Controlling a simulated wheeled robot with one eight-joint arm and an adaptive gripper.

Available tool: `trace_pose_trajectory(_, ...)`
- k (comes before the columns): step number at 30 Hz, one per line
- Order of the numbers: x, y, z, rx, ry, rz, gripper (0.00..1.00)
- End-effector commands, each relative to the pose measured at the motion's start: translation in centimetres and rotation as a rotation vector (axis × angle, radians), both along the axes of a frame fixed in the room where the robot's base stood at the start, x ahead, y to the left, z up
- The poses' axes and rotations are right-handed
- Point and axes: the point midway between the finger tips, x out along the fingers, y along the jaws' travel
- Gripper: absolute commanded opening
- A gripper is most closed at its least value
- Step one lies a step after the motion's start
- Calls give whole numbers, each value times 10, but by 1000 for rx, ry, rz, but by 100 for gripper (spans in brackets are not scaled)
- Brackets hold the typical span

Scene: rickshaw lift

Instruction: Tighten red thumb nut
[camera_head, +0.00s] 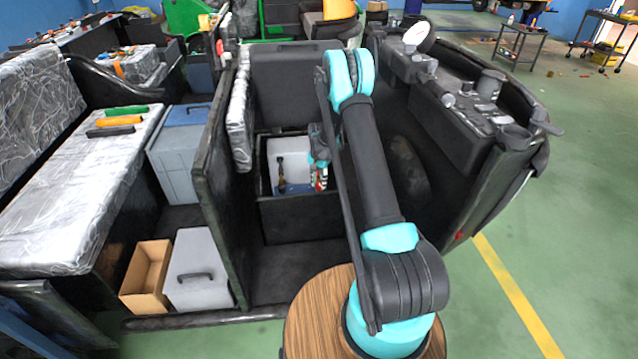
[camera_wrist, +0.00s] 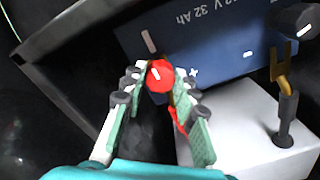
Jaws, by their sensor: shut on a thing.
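The red thumb nut (camera_wrist: 160,76) is in the wrist view, beside the plus mark of a blue battery labelled 12 V 32 Ah (camera_wrist: 215,45). My gripper (camera_wrist: 160,82) has one finger on each side of the red nut and is shut on it. In the head view my gripper (camera_head: 320,165) reaches down into the black compartment (camera_head: 300,218), where the nut is too small to make out clearly. A red strip shows below the nut, partly hidden by the right finger. A black knob (camera_wrist: 297,20) with a brass-coloured lug (camera_wrist: 284,70) is on the minus side.
A white block (camera_wrist: 245,125) stands beside the battery, with a black post (camera_wrist: 286,120) near it. The compartment's black walls are close around my gripper. An open cardboard box (camera_head: 148,277) and a grey case (camera_head: 200,268) stand left of the dark partition (camera_head: 215,165).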

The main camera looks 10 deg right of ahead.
Motion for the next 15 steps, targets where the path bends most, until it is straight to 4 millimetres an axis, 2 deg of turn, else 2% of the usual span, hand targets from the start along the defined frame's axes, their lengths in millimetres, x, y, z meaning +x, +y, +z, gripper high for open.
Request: trace_pose_trajectory(15, 1, 0, 0, 0, -1, -52, 0)
